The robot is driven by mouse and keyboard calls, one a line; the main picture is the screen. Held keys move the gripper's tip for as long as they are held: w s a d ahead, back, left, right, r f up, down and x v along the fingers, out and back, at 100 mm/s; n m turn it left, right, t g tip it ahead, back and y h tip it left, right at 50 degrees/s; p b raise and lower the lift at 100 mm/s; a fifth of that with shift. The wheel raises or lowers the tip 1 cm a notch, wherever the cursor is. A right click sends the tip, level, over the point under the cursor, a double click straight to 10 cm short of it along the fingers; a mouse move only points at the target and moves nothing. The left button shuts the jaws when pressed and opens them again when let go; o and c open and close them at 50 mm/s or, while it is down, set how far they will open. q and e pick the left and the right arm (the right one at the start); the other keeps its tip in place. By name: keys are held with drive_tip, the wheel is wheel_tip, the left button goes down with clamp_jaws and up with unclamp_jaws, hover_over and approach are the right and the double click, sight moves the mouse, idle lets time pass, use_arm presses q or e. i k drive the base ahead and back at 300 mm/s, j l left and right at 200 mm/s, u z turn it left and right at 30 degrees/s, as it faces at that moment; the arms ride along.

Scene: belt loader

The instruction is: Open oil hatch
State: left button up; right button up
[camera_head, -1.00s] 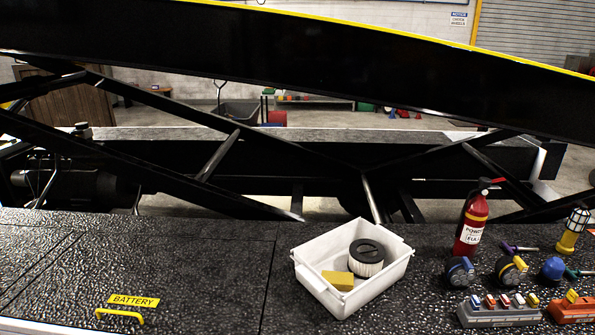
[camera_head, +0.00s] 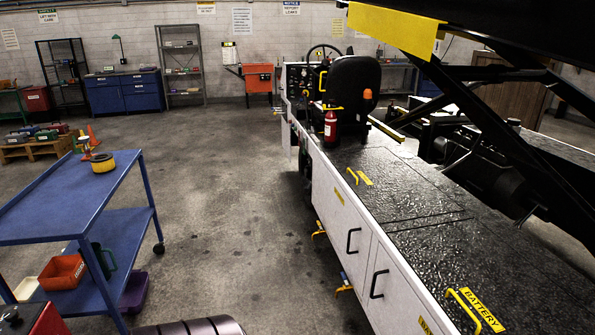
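No oil label is readable. The belt loader's dark textured deck (camera_head: 405,190) runs along the right. A farther deck hatch has a yellow handle (camera_head: 352,177) beside a small yellow label (camera_head: 365,178), too small to read. A nearer hatch has a yellow handle (camera_head: 462,310) beside a label reading BATTERY (camera_head: 482,310). Both hatches look closed, flush with the deck. The white side has doors with black handles (camera_head: 378,284) and a yellow label (camera_head: 339,195) that I cannot read. Neither gripper is in view.
A blue cart (camera_head: 75,195) with a yellow roll (camera_head: 103,163) on top stands at left. A black seat (camera_head: 355,85) and red extinguisher (camera_head: 331,127) are at the deck's far end. The dark lift frame (camera_head: 520,110) hangs over the right. Open concrete floor (camera_head: 225,190) lies between cart and loader.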

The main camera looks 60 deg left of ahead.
sight(392, 191)
drive_tip(key=u, duration=1.45)
drive_tip(key=i+j+u, duration=0.35)
drive_tip(key=i, duration=0.3)
drive_tip(key=i+j+u, duration=0.3)
drive_tip(key=i, duration=0.4)
drive_tip(key=i+j+u, duration=0.1)
drive_tip(key=i+u, duration=0.25)
drive_tip(key=i, duration=0.35)
drive_tip(key=i+j+z, duration=0.1)
drive_tip(key=i+z, duration=0.35)
drive_tip(key=i+j+z, duration=0.2)
drive_tip(key=i+z, duration=0.15)
drive_tip(key=z, duration=0.15)
drive_tip(key=i+j+z, duration=0.45)
drive_tip(key=k+l, duration=0.1)
